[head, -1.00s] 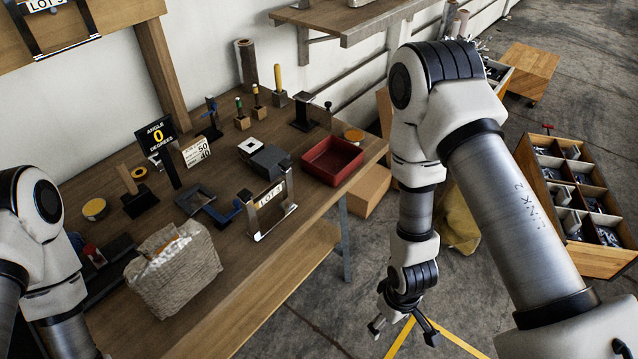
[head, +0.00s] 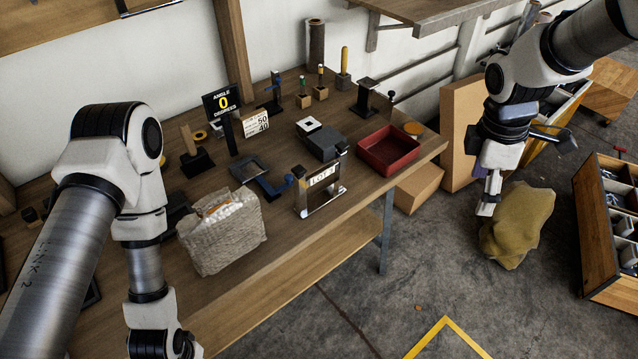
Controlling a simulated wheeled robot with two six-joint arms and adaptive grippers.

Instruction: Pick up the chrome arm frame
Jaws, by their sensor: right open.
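A chrome arm frame (head: 322,180) with a "LOT" tag stands upright near the front edge of the workbench (head: 270,300), right of a woven bag. Part of another chrome frame (head: 150,4) shows at the top left, cut off by the picture edge. My right gripper (head: 526,172) is open and empty, its fingers spread. It is off the bench's right end, above the floor by a mustard cloth sack, well apart from the chrome frame. My left arm reaches in at the left, and its gripper is below the picture edge.
The woven bag (head: 222,232) stands left of the frame, with a blue-handled clamp (head: 270,186) between. A dark block (head: 325,143) sits behind. A red tray (head: 388,150) lies to the right. The mustard sack (head: 518,225) and cardboard boxes (head: 417,187) stand on the floor. Floor in front is clear.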

